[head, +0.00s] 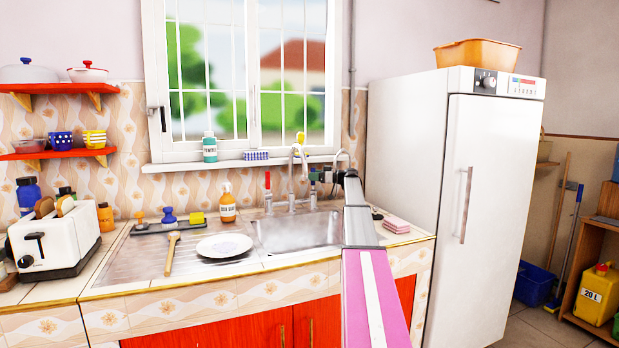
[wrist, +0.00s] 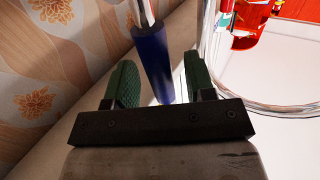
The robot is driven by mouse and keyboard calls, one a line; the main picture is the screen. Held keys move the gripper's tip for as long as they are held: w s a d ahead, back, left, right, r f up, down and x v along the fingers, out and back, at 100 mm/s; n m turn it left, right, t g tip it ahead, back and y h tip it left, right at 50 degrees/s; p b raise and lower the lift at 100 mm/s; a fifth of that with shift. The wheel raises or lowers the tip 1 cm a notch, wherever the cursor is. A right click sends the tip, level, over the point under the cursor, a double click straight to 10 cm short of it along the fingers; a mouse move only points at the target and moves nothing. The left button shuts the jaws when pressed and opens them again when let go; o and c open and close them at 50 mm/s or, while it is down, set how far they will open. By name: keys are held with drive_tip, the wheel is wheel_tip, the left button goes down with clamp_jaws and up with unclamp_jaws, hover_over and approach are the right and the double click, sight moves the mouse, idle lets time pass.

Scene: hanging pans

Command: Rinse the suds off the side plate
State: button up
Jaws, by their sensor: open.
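The white side plate (head: 224,246) lies on the ribbed drainboard left of the sink basin, with pale suds on it. The steel sink (head: 298,232) has a chrome tap (head: 292,178) at its back edge. A red tap handle (head: 267,182) stands left of the spout. My gripper (wrist: 160,62) is open, its green-padded fingers on either side of a blue handle (wrist: 152,50) in the wrist view. Whether either finger touches the handle I cannot tell. In the head view my arm partly hides the tap's right side.
A wooden brush (head: 171,254) lies left of the plate. A soap bottle (head: 228,203) and a tray with a sponge (head: 198,219) stand behind it. A toaster (head: 50,240) is at far left. Folded pink cloths (head: 396,225) lie right of my arm, before the fridge (head: 450,170).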

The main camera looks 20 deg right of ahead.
drive_tip(key=shift+x, duration=1.15)
clamp_jaws()
drive_tip(key=shift+s+n+t+y, duration=0.3)
drive_tip(key=shift+s+n+y, duration=0.75)
drive_tip(key=shift+n, duration=0.45)
drive_tip(key=shift+s, duration=0.1)
unclamp_jaws()
drive_tip(key=v, duration=1.1)
drive_tip(key=shift+r, duration=0.1)
